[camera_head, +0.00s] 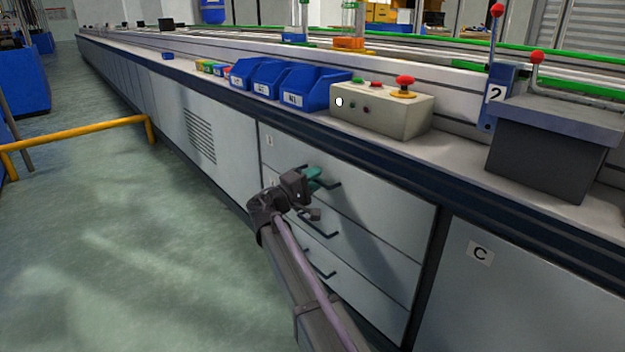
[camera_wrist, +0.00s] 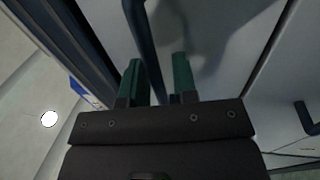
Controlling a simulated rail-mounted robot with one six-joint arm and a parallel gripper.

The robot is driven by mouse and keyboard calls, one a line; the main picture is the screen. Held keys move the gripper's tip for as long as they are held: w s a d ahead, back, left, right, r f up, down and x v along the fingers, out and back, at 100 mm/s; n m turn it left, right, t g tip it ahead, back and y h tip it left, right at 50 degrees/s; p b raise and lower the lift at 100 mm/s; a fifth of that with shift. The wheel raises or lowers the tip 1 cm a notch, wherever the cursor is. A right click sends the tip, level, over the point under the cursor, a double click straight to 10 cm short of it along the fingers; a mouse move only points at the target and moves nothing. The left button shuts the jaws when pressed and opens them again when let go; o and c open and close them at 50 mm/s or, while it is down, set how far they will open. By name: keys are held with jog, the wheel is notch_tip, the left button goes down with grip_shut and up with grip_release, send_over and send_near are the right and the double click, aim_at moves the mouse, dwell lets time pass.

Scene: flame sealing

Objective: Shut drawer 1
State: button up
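Drawer 1 (camera_head: 385,200) is the top one of three stacked grey drawers in the long bench. Its front looks about flush with the cabinet face. Its dark bar handle (camera_head: 334,185) is partly covered by my gripper (camera_head: 313,178). In the wrist view my gripper (camera_wrist: 157,68) has its two green fingers apart, pointing at the drawer front. A dark handle bar (camera_wrist: 142,35) runs down toward the gap between the fingers. I cannot tell whether a finger touches it.
Two lower drawers have handles (camera_head: 318,224) just below my gripper. On the bench top stand a control box (camera_head: 380,108) with buttons, blue bins (camera_head: 312,92) and a dark grey box (camera_head: 545,150). A yellow rail (camera_head: 80,132) stands at left; the floor between is clear.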

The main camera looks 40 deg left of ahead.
jog(key=shift+o, duration=0.6)
jog(key=b+v, duration=0.2)
jog(key=v, duration=0.9)
